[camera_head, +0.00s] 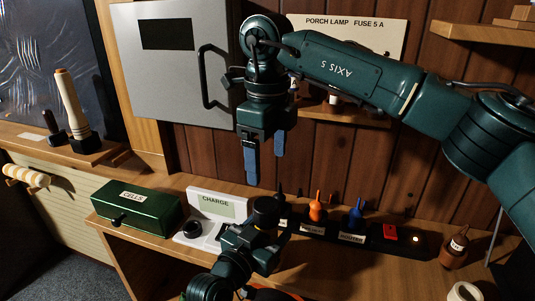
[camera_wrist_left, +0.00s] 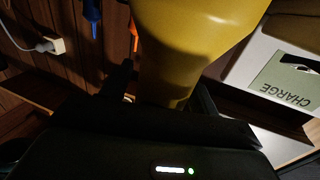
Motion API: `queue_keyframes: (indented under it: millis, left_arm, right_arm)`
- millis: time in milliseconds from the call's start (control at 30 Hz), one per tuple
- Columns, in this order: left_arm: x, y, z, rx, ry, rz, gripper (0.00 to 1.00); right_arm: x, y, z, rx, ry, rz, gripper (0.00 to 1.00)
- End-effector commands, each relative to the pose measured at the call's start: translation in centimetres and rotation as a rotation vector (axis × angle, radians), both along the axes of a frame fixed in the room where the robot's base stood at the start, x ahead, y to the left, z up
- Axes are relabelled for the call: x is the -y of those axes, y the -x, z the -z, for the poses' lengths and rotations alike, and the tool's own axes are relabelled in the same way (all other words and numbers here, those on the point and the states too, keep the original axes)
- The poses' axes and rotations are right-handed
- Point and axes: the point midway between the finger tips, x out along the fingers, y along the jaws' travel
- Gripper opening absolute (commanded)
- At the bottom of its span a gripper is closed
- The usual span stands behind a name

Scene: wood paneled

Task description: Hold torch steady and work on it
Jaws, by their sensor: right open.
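A large yellow tapered body, which I take to be the torch (camera_wrist_left: 190,45), fills the upper middle of the left wrist view, with a dark finger close on each side. My left gripper (camera_wrist_left: 165,95) appears shut on it. In the head view my left gripper (camera_head: 258,238) is low in the middle, in front of the charge unit, with a dark round part (camera_head: 266,210) at its top; the yellow body is not clear there. My right gripper (camera_head: 265,160) hangs above it, open and empty, its two blue-padded fingers pointing down.
A green CELLS box (camera_head: 150,205) and the CHARGE unit (camera_head: 215,203) stand on the bench. To their right are an orange-topped item (camera_head: 316,212), a blue one (camera_head: 355,217), a red switch (camera_head: 390,233) and a brown bottle (camera_head: 455,250). A grey cabinet (camera_head: 160,85) stands behind.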

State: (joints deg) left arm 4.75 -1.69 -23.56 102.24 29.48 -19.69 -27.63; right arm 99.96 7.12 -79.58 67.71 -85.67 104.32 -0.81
Motion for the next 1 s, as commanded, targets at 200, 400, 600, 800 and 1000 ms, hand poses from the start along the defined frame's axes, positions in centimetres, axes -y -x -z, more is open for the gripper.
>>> queue_keyframes:
  millis: [200, 400, 600, 800, 1000]
  left_arm:
    - [0.0, 0.0, -0.1, 0.002, 0.0, -0.001, 0.67]
    - [-0.4, 0.5, 0.0, 0.002, -0.001, -0.002, 0.67]
    - [-2.4, 3.5, 0.2, 0.002, -0.003, -0.002, 0.67]
    - [-4.8, 7.4, 0.2, 0.001, -0.003, 0.0, 0.67]
    - [-6.6, 10.0, 0.2, 0.001, -0.003, -0.001, 0.67]
  right_arm:
    - [0.0, 0.0, 0.0, 0.0, 0.0, 0.001, 0.81]
    - [0.0, 0.0, 0.1, 0.0, 0.0, 0.001, 0.81]
    - [0.0, 0.0, 0.5, 0.0, 0.0, 0.001, 0.81]
    - [0.0, 0.0, 1.1, 0.0, 0.0, 0.001, 0.81]
    - [0.0, 0.0, 1.5, 0.0, 0.0, 0.001, 0.81]
